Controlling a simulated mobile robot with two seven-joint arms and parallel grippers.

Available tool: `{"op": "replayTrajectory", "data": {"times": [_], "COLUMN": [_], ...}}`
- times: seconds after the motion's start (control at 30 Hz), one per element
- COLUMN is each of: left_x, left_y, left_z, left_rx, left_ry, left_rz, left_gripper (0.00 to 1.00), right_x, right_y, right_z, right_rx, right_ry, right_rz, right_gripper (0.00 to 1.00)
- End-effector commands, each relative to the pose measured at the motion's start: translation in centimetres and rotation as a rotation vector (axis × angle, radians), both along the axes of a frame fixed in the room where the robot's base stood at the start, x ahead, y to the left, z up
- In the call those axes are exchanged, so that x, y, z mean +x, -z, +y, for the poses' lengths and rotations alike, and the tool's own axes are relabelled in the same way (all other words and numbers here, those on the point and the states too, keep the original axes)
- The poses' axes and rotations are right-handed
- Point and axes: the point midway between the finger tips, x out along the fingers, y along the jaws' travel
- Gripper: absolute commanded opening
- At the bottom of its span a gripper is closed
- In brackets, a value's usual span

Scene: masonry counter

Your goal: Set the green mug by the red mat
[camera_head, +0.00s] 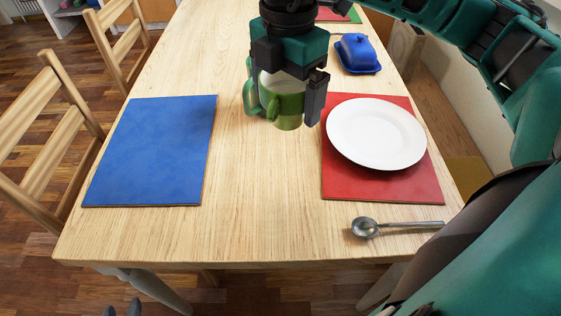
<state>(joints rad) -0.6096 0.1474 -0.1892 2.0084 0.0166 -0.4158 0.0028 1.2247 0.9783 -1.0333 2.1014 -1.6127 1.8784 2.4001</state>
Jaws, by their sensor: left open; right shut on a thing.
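The green mug (289,106) is upright between the fingers of my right gripper (290,92), which is shut on it. It is just left of the red mat (335,180), near its upper left corner. I cannot tell whether its base touches the table. The gripper hides its upper part. A paler green curved part (249,97) shows at its left; I cannot tell what it belongs to. Two dark tips at the bottom left edge are my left gripper (121,311), open and mostly out of view, in front of the table.
A white plate (376,134) lies on the red mat. A metal spoon (395,226) lies below it. A blue mat (152,150) is at left, a blue covered dish (357,54) at the back right. The wooden table (262,190) is clear between the mats. Chairs (45,130) stand left.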

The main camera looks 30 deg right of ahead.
Motion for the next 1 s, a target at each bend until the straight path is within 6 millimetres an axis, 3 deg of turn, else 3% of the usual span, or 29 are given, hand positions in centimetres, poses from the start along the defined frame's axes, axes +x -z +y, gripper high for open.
{"op": "replayTrajectory", "data": {"times": [0.1,0.33,0.67,0.87,1.0], "left_x": [0.0,0.2,0.7,0.7,0.7], "left_y": [0.5,0.4,0.3,0.7,0.5], "left_z": [-0.3,-1.0,-1.1,-1.1,-1.1], "left_rx": [-0.006,-0.017,-0.019,-0.018,-0.017], "left_ry": [0.005,0.016,0.018,0.019,0.021], "left_rz": [0.0,-0.002,-0.012,-0.008,-0.007], "left_gripper": [0.43,0.43,0.43,0.43,0.43], "right_x": [-0.1,-0.1,0.0,0.0,0.0], "right_y": [3.7,9.2,12.1,15.1,15.4], "right_z": [0.0,0.0,0.0,0.0,0.0], "right_rx": [0.0,0.001,0.001,0.001,0.001], "right_ry": [0.001,0.001,0.0,-0.001,-0.001], "right_rz": [0.004,0.002,0.0,0.0,-0.003], "right_gripper": [0.58,0.58,0.58,0.58,0.58]}}
